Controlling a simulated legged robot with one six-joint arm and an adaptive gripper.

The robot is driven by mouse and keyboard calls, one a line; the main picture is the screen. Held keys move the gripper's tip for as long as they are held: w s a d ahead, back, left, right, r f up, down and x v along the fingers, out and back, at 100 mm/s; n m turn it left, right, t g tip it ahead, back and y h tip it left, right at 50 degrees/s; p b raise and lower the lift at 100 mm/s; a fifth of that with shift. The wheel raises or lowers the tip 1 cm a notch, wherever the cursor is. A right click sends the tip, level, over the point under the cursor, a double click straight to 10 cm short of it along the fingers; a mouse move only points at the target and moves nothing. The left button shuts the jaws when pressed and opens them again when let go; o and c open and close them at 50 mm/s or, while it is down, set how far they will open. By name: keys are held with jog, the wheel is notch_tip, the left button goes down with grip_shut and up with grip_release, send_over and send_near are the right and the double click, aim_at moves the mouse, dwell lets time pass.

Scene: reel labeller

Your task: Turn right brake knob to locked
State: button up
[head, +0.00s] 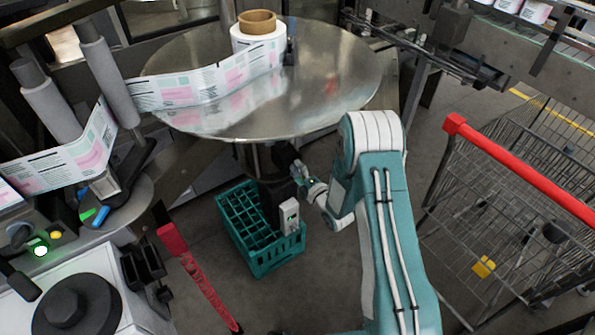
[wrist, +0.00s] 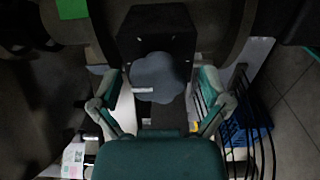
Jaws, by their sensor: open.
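The brake knob (wrist: 160,72) is a grey, lobed knob on a dark block (wrist: 178,30) in the wrist view. A short white mark lies near-level across its lower left part. My gripper (wrist: 160,86) is open, with one teal and grey finger on each side of the knob in the picture. I cannot tell whether the fingers reach down around it or touch it. In the head view my gripper (head: 304,178) is under the front edge of the round steel table, beside the dark column. I cannot make out the knob there.
The round steel table (head: 330,75) carries a label reel (head: 258,45) above my gripper. A green crate (head: 262,262) stands on the floor below. A wire cart (head: 510,200) with a red handle is at the right. A control panel with lit buttons (head: 40,250) is at the left.

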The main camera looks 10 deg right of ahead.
jog(key=c, duration=1.2)
